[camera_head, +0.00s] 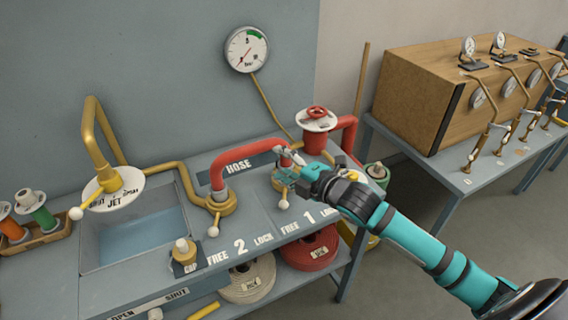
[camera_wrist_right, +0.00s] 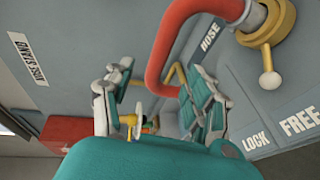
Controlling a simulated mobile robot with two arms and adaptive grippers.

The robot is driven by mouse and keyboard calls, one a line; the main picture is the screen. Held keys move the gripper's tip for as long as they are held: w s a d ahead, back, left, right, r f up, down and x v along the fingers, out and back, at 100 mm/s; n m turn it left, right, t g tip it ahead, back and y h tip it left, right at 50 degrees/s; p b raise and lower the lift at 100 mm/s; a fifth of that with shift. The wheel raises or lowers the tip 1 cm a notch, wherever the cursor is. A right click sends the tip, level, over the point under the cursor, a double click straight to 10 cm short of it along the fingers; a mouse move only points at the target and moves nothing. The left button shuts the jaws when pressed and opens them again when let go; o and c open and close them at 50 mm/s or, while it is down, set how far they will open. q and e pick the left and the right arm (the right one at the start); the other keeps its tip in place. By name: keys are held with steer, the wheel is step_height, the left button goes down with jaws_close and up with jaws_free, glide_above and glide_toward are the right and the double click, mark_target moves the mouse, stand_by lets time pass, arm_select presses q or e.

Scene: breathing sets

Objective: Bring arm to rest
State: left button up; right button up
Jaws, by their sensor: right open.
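My right gripper (camera_head: 285,165) is at the end of my teal and black arm, which reaches in from the lower right. It is near the right end of the red hose pipe (camera_head: 224,167) and covers part of the fitting there. In the right wrist view, my right gripper (camera_wrist_right: 158,100) shows its two fingers spread apart, with nothing clearly held between them. The red hose pipe (camera_wrist_right: 158,55) passes close to the fingers; whether it touches them I cannot tell. Its other end sits in a brass coupling (camera_head: 222,204) with a white-knobbed lever. My left gripper is out of view.
A round gauge (camera_head: 246,49) hangs on the wall. Coiled hoses (camera_head: 308,250) lie below. A wooden box (camera_head: 430,90) stands on the right table.

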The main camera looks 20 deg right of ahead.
stand_by(0.3)
steer(key=s+a+f+m+g+h, duration=0.3)
steer(key=s+f+m+g, duration=0.2)
steer(key=s+f+m, duration=0.6)
steer(key=s+f+m+g+h, duration=0.1)
steer(key=s+f+m+g, duration=0.25)
steer(key=s, duration=0.65)
steer(key=s+f+m+g, duration=0.3)
steer(key=s+f+m, duration=0.15)
steer(key=s, duration=0.55)
step_height(320, 180, down, 27)
steer(key=s+g, duration=0.2)
steer(key=s+d+f, duration=0.2)
steer(key=s+f, duration=1.3)
steer(key=s, duration=0.1)
steer(key=shift+g+h, duration=0.3)
steer(key=shift+g, duration=0.05)
